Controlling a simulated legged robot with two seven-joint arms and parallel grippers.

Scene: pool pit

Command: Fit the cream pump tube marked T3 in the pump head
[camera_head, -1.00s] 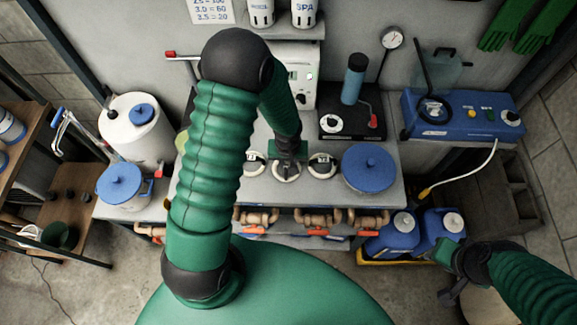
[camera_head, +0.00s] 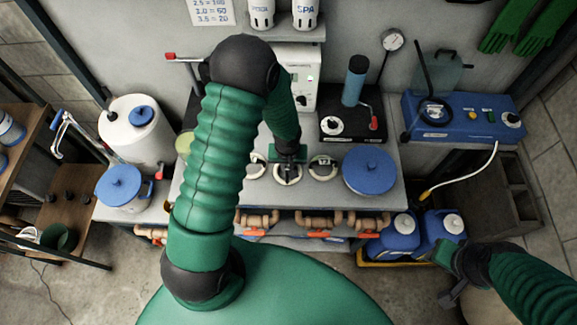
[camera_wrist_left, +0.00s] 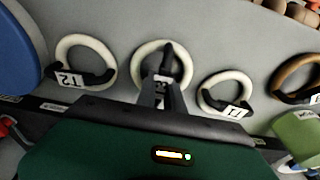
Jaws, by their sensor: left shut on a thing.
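Three cream ring-shaped tubes with black ends and white tags lie in a row on the grey bench. In the left wrist view, T2 (camera_wrist_left: 84,52) is at left, the middle ring T3 (camera_wrist_left: 143,60) has a partly hidden tag, and T1 (camera_wrist_left: 225,88) is at right. My left gripper (camera_head: 288,156) is shut on the black end piece of the middle tube (camera_head: 288,180), at bench level. The pump head (camera_head: 433,110) appears to be the round black part on the blue unit at right, its clear cover raised. My right gripper (camera_head: 460,262) is low at right, its fingers unclear.
A blue-lidded tub (camera_head: 369,170) stands right of the tubes. A black board (camera_head: 350,124) with a blue cylinder and red handle, and a white device (camera_head: 297,75), stand behind. Blue jugs (camera_head: 438,232) are below at right. A brown ring (camera_wrist_left: 290,75) lies beyond T1.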

